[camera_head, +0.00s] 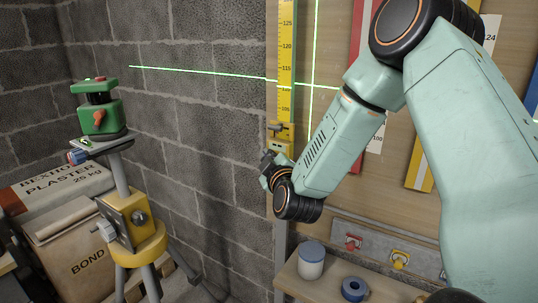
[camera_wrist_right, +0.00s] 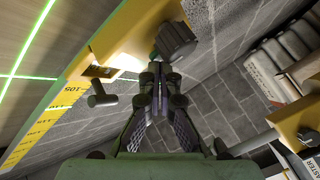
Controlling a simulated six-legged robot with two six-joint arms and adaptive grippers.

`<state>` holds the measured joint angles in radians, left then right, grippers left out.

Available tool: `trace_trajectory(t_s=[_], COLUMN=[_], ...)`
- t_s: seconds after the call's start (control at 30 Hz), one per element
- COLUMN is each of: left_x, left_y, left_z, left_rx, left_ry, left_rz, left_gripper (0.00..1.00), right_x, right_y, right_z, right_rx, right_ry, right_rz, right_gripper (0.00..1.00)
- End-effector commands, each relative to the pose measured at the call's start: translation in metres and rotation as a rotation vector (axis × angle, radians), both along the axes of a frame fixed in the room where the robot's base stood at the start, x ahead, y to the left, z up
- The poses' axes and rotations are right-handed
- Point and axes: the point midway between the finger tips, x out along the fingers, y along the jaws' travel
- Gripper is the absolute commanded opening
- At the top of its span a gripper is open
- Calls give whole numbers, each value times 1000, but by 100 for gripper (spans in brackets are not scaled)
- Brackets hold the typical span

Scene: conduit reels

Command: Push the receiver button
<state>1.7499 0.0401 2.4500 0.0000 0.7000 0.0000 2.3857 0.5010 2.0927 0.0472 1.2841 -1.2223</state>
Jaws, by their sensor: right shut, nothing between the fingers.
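A yellow ruled staff (camera_head: 286,60) stands upright against the board. A yellow fitting with dark knobs, apparently the receiver (camera_head: 279,136), is on its lower part. In the right wrist view the yellow fitting (camera_wrist_right: 122,38) fills the upper middle, with a dark knob (camera_wrist_right: 176,41) and a dark peg (camera_wrist_right: 101,96). I cannot tell which part is the button. My right gripper (camera_head: 267,166) is just below the fitting. Its fingers (camera_wrist_right: 160,76) are together and empty, close to the knob; contact is unclear. My left gripper is out of view.
A green laser level (camera_head: 97,112) stands on a yellow-headed tripod (camera_head: 132,222) at left. Green laser lines cross the wall and board. Plaster bags (camera_head: 52,190) lie behind the tripod. A white jar (camera_head: 311,262) and a blue reel (camera_head: 353,289) sit on the bench below my arm.

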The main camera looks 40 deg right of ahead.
Motion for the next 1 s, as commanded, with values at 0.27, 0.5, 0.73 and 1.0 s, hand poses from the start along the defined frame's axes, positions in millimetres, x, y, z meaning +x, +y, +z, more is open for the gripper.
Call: trace_trajectory(t_s=[0.27,0.5,0.73,1.0], left_x=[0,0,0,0], left_y=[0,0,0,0], left_z=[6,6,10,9], left_rx=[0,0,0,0], left_ry=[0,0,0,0], left_rz=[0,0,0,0], left_gripper=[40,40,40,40], right_x=[2,2,-1,-2], right_y=[-5,-4,3,4], right_z=[1,1,0,0], right_rx=[-1,-1,-2,-1], right_ry=[-1,0,1,0], right_rz=[0,-1,0,0], right_gripper=[0,0,0,0])
